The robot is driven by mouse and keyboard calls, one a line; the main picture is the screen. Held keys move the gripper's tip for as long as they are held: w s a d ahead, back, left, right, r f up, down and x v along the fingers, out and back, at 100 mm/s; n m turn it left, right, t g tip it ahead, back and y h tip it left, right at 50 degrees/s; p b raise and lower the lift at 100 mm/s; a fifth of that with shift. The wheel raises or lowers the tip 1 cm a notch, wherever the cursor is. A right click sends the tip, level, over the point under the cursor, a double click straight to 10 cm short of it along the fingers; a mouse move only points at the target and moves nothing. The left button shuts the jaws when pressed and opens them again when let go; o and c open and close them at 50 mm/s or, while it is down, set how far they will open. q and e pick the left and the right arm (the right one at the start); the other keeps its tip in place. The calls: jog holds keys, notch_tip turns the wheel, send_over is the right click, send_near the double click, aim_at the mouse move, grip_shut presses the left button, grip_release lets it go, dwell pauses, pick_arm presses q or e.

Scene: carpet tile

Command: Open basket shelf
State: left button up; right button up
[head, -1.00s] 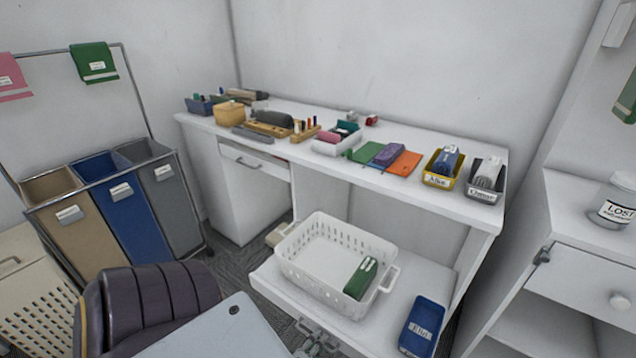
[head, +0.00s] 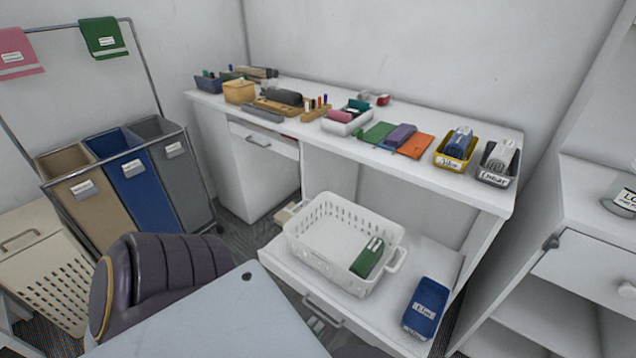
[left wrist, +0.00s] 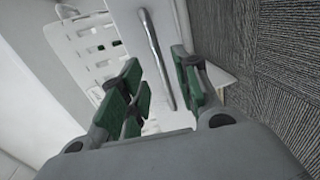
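The white basket shelf (head: 283,268) juts out from under the desk at lower centre. A white perforated basket (head: 318,268) stands on it, with a green pack (head: 367,258) inside. My right gripper is out of sight.
The desk top (head: 290,140) above holds several small trays and stationery. A white cabinet (head: 580,265) stands close on the right. Sorting bins (head: 140,190) and a cream hamper (head: 45,275) are on the left. Carpet shows in front of the shelf in the left wrist view.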

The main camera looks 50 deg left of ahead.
pick_arm(q)
jog(key=shift+v, duration=2.9)
jog(key=shift+w, duration=0.1)
